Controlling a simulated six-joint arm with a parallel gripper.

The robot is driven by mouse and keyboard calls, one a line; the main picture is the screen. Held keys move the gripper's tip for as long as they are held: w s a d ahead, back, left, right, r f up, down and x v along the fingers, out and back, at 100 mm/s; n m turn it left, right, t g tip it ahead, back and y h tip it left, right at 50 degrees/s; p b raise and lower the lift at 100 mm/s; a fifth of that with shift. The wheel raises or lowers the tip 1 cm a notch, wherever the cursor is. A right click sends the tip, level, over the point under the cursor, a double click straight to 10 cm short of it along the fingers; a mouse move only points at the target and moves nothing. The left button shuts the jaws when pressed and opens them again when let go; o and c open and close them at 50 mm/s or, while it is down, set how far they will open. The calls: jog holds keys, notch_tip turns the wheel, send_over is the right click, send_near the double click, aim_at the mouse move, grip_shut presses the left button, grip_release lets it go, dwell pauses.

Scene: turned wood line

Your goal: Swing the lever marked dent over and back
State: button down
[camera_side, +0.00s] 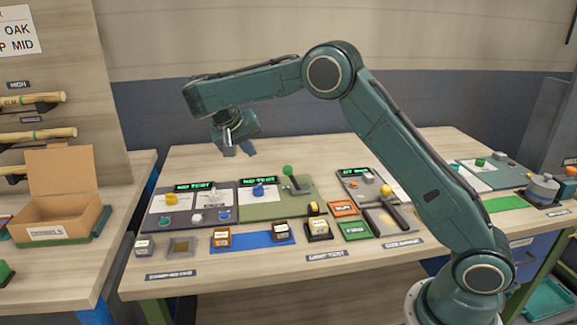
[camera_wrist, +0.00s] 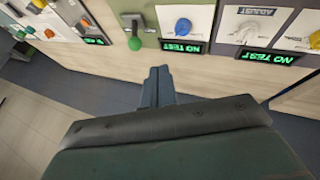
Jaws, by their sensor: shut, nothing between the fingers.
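No label reading dent is legible in either view. A lever with a green ball knob (camera_side: 288,170) stands at the back right of the olive-green panel (camera_side: 305,208); its knob also shows in the wrist view (camera_wrist: 135,43), beyond the fingertips and slightly left. Another lever, with a yellow knob (camera_side: 386,190), stands on the grey panel farther right. My gripper (camera_side: 238,148) is shut and empty, up in the air behind the panels and to the left of the green-knobbed lever. Its closed fingers show in the wrist view (camera_wrist: 160,72), touching nothing.
A dark panel (camera_side: 165,222) with a yellow knob and a lit NO TEST display stands left of the olive one. Small labelled blocks, a blue strip (camera_side: 252,239) and orange and green plates line the front. An open cardboard box (camera_side: 60,205) stands at left.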

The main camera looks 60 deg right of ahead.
jog(key=shift+d+f, duration=0.1)
jog(key=shift+f, duration=0.05)
dwell(0.3)
send_near(291, 177)
jog(key=shift+w+d+f, duration=0.45)
jog(key=shift+w+f, duration=0.3)
jog(key=shift+f, duration=0.1)
jog(key=shift+w+d+f, duration=0.45)
jog(key=shift+w+f, duration=0.35)
jog(key=shift+f, duration=0.05)
